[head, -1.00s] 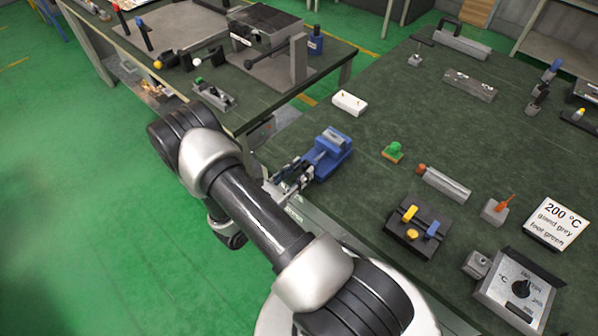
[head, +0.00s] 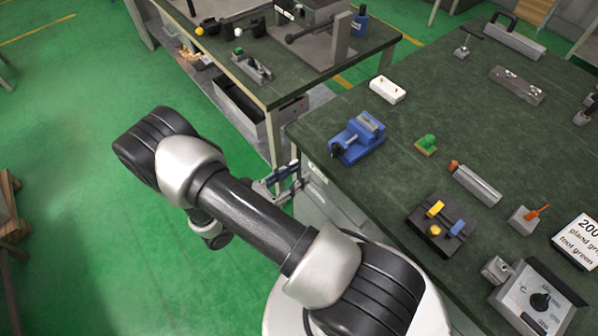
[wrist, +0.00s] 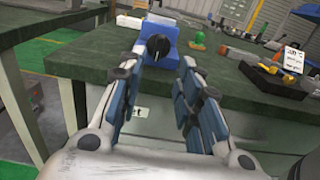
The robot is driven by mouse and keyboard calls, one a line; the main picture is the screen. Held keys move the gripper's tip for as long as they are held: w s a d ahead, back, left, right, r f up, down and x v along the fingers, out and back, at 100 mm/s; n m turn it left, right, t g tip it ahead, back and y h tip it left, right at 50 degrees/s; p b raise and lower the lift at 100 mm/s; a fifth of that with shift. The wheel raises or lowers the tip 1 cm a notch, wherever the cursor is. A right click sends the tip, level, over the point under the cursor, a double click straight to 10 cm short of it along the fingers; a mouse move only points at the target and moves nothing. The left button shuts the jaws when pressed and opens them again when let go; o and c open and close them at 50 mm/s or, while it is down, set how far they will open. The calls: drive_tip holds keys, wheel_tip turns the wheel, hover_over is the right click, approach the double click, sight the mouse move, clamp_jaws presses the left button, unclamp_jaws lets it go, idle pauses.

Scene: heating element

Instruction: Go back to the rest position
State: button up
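My gripper (head: 280,183) is in front of the near bench edge, clear of the bench top, with my arm folded over the green floor. In the wrist view my gripper (wrist: 160,95) shows two blue-padded fingers spread apart with nothing between them. Beyond the fingers, the blue vise (wrist: 158,45) with its black knob faces me on the bench. In the head view the vise (head: 358,138) stands near the bench's left corner, apart from the gripper.
On the main bench (head: 330,115) are a white block (head: 387,90), a green-topped piece (head: 427,145), a metal cylinder block (head: 475,184), a black tray with yellow and blue parts (head: 437,225) and a dial box (head: 540,300). A second bench (head: 285,85) stands behind.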

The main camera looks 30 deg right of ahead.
drive_tip(key=shift+r, duration=0.1)
idle(0.3)
drive_tip(key=s+a+r+m+g+y, duration=0.1)
drive_tip(key=s+r+m+g+y, duration=0.25)
drive_tip(key=r+m, duration=0.35)
drive_tip(key=s+r+m+g+y, duration=0.25)
drive_tip(key=r+m+y, duration=0.2)
drive_tip(key=r, duration=0.45)
drive_tip(key=s+a+r+m+t+y, duration=0.7)
drive_tip(key=a+r+t+y, duration=0.2)
drive_tip(key=r, duration=0.3)
drive_tip(key=shift+s+a+y, duration=0.25)
drive_tip(key=shift+a+y, duration=0.25)
drive_tip(key=shift+a, duration=0.3)
drive_tip(key=shift+d+m, duration=0.1)
drive_tip(key=shift+m, duration=0.15)
